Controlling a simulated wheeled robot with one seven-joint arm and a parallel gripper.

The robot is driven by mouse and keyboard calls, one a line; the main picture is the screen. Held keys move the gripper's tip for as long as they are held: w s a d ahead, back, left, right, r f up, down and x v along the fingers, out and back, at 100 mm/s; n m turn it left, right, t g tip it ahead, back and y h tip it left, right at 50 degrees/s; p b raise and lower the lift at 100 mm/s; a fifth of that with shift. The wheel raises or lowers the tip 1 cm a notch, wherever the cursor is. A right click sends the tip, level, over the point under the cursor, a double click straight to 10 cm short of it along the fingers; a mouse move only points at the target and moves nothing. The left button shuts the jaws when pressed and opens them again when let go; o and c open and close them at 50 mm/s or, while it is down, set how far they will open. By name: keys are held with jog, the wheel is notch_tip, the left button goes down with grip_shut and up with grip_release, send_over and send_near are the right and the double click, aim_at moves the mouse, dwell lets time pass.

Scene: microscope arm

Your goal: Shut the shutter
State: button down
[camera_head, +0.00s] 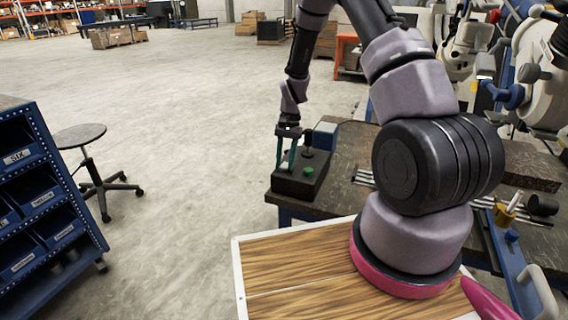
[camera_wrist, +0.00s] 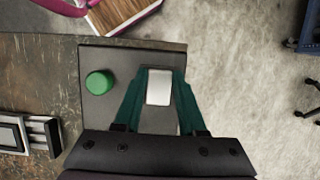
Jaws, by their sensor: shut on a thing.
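A dark control box (camera_head: 298,185) sits at the near left corner of the workbench, with a green button (camera_head: 308,170) on its top. The box also shows in the wrist view (camera_wrist: 120,58), with the green button (camera_wrist: 100,82) left of my fingers. My gripper (camera_head: 286,165) reaches down onto the box from above. In the wrist view, my teal fingers (camera_wrist: 160,80) are shut on a pale silver block (camera_wrist: 159,92) that stands on the box, one finger on each side. This block seems to be the shutter's handle; its lower part is hidden.
The workbench (camera_head: 345,150) has a black knob (camera_head: 308,143) and a blue-grey box (camera_head: 324,135) close behind my gripper. A stool (camera_head: 85,150) and blue bin rack (camera_head: 45,200) stand left; floor between is clear.

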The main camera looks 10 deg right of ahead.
jog(key=shift+w+d+g+y, duration=0.1)
jog(key=shift+g+y, duration=0.2)
jog(key=shift+g, duration=0.1)
jog(key=shift+c, duration=2.4)
grip_release()
jog(key=shift+r, duration=0.1)
jog(key=v, duration=1)
jog(key=shift+r, duration=0.3)
jog(key=shift+w+r, duration=0.1)
